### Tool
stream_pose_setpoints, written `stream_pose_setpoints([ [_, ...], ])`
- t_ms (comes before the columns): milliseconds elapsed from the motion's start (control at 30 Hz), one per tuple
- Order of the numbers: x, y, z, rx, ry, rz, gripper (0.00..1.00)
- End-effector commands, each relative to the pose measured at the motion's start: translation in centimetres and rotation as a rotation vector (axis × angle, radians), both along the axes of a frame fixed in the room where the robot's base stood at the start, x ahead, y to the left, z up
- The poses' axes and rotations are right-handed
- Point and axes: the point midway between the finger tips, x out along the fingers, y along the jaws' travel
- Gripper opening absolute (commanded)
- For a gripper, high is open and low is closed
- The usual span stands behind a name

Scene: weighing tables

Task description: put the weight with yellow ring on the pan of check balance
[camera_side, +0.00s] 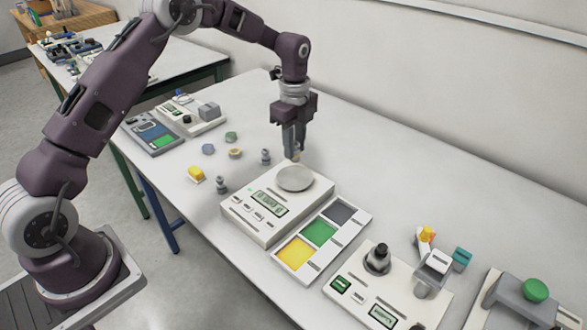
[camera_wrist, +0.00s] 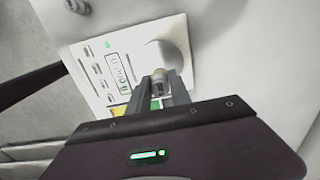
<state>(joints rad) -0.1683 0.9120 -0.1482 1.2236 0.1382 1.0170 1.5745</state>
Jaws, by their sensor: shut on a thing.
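My gripper (camera_side: 294,150) points down just behind the round pan of a white balance, its fingers shut on a small metal weight (camera_wrist: 160,78). In the side view the fingers largely hide this weight, and its ring colour is too small to make out. The bare round pan (camera_side: 295,178) sits on the white balance (camera_side: 262,212), which has a display and several buttons. In the wrist view the pan (camera_wrist: 177,55) lies just beyond the fingertips, partly covered by them. I cannot read which balance is labelled as the check balance.
Two small grey weights (camera_side: 266,157) (camera_side: 221,185) stand left of the balance, near a yellow block (camera_side: 196,173) and several hexagonal pieces. A tray with yellow, green and grey fields (camera_side: 345,232) lies right of it.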

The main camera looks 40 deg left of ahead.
Motion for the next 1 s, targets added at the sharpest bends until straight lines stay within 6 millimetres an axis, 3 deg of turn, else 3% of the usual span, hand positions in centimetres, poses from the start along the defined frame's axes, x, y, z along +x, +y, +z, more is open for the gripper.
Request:
stream_pose_setpoints([
  [333,0.0,0.0,-5.5,0.000,0.001,0.000,0.00],
  [667,0.0,0.1,-6.0,0.000,-0.002,0.000,0.00],
  [700,0.0,0.1,-6.0,0.000,-0.002,0.001,0.30],
  [767,0.0,0.1,-6.0,0.000,-0.002,0.001,0.42],
  [800,0.0,0.1,-6.0,0.000,-0.002,0.000,0.46],
  [1000,0.0,0.1,-6.0,0.000,-0.002,0.000,0.46],
])
